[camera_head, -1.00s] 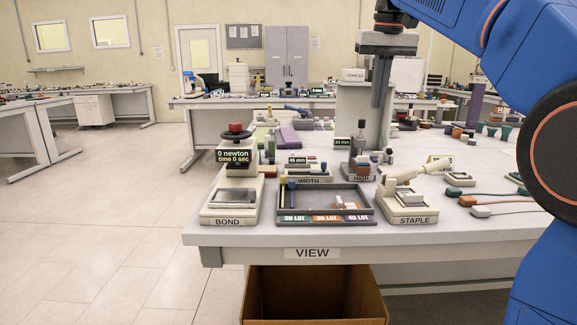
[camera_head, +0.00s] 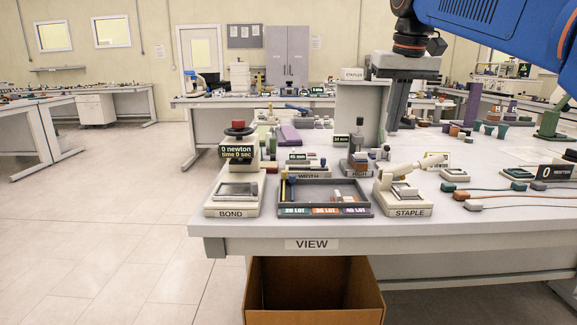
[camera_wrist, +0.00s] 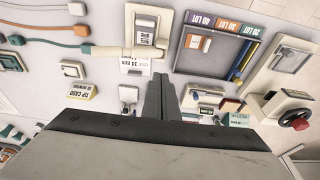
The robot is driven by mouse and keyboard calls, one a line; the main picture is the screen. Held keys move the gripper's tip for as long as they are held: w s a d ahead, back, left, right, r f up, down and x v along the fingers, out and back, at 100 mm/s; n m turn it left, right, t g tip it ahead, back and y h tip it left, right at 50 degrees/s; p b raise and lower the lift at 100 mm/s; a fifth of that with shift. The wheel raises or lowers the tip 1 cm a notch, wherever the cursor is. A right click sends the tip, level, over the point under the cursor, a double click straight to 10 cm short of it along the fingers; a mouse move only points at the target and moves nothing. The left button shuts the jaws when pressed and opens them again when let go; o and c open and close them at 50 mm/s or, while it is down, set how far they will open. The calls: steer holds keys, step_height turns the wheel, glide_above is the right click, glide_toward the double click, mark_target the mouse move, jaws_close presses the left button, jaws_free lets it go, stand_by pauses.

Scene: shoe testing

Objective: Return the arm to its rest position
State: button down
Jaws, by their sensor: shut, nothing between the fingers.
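My gripper (camera_head: 395,122) hangs from my blue arm at the upper right of the head view, above the back part of the table (camera_head: 330,243). Its fingers point down and are together with nothing between them. In the wrist view the closed fingers of my gripper (camera_wrist: 161,98) show in the middle, above the table's devices. The gripper appears clear of the table items in the head view.
Near the front edge stand the BOND press (camera_head: 233,190), the dark lot tray (camera_head: 325,210) and the STAPLE device (camera_head: 404,200). An open cardboard box (camera_head: 313,312) is below the table. Floor on the left is free.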

steer(key=s+d+f+t, duration=0.1)
steer(key=s+d+f, duration=0.1)
steer(key=s+f, duration=1.1)
steer(key=s+d+f+t, duration=0.1)
steer(key=s+d+f, duration=0.2)
steer(key=s+f, duration=1.1)
step_height(320, 180, down, 8)
steer(key=shift+s+f, duration=0.15)
steer(key=shift+s, duration=0.1)
